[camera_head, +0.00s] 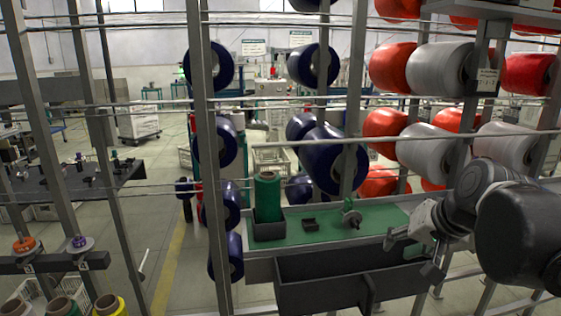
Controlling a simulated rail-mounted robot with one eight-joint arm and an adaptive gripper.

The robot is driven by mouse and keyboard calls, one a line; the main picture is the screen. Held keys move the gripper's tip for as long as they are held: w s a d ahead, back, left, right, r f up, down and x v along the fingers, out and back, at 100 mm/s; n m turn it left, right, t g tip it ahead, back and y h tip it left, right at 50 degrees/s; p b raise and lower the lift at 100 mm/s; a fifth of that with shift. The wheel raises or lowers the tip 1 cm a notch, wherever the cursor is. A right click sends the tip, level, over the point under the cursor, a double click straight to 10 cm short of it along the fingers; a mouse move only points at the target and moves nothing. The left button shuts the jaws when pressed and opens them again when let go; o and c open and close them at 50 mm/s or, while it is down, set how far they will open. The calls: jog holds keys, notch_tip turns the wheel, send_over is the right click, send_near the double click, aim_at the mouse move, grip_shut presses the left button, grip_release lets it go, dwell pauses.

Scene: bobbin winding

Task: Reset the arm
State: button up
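My gripper (410,258) is at the right, in front of the right end of the green-topped work shelf (330,229). Its two fingers are spread apart with a clear gap between them, and no object shows in the gap. My dark arm reaches in from the right edge and hides the shelf's far right end.
A green thread spool (267,197) stands in a dark box (268,231) on the shelf. A small black block (310,224) and a metal winding part (352,217) sit beside it. A dark empty trough (345,277) hangs in front. Rack posts (203,150) carry blue, red and white rolls.

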jog(key=s+a+f+n+h, duration=0.1)
jog(key=s+a+f+n, duration=0.1)
jog(key=s, duration=0.4)
jog(key=s+a+f+n+h, duration=0.1)
jog(key=s+a+f, duration=0.1)
jog(key=s+f, duration=0.2)
jog(key=s, duration=0.2)
jog(key=shift+s+a+f+n, duration=0.15)
jog(key=shift+s+f+n, duration=0.2)
jog(key=shift+n, duration=0.05)
dwell(0.4)
